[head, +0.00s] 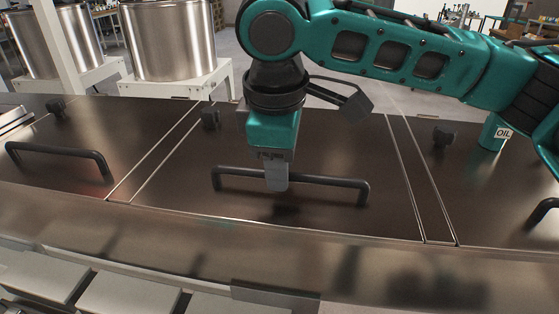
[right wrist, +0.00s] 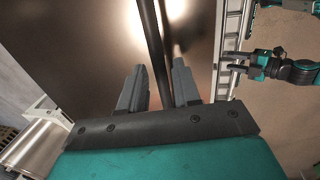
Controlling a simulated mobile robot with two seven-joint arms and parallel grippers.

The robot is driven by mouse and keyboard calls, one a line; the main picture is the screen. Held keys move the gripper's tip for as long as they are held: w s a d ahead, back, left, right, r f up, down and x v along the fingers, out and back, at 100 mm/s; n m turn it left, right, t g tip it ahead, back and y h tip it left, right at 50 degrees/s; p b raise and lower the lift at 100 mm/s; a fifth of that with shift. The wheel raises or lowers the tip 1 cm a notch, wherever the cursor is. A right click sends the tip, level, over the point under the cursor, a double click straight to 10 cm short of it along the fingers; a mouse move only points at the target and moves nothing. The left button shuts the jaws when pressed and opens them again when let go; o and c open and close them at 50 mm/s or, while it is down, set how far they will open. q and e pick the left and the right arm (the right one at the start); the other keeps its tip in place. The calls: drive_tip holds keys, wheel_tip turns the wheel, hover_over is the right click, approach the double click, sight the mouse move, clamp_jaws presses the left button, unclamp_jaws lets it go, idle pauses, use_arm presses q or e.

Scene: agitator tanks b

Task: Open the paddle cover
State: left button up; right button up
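The paddle cover (head: 330,140) is a dark, glossy flat panel in the middle of the head view. It lies flat, level with its neighbours. Its black bar handle (head: 325,181) runs along the near side and also shows in the right wrist view (right wrist: 151,30). My right gripper (head: 276,180) reaches down over the left half of the handle. In the right wrist view its two grey fingers (right wrist: 160,80) stand apart, one on each side of the bar, with a slim gap visible. My left gripper (right wrist: 235,64) shows small in that view, its prongs apart and empty.
Similar dark covers with handles lie to the left (head: 60,160) and right (head: 490,195). Steel tanks (head: 168,40) stand behind on white stands. A metal front edge (head: 200,225) runs along the near side.

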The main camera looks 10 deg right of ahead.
use_arm(q)
drive_tip(key=shift+w+r, duration=0.1)
drive_tip(key=shift+w, duration=0.05)
use_arm(e)
clamp_jaws()
drive_tip(key=shift+r, duration=0.1)
use_arm(q)
drive_tip(key=shift+s, duration=0.25)
drive_tip(key=shift+w, duration=0.15)
use_arm(e)
drive_tip(key=w+d+r+g, duration=0.1)
drive_tip(key=w+r, duration=0.3)
drive_tip(key=r, duration=0.4)
drive_tip(key=w+d+r+g+y, duration=0.1)
drive_tip(key=w+r, duration=0.3)
drive_tip(key=r, duration=0.5)
drive_tip(key=shift+w+d+g, duration=0.35)
drive_tip(key=shift+d+g, duration=0.15)
drive_tip(key=shift+g, duration=0.4)
drive_tip(key=shift+r, duration=0.1)
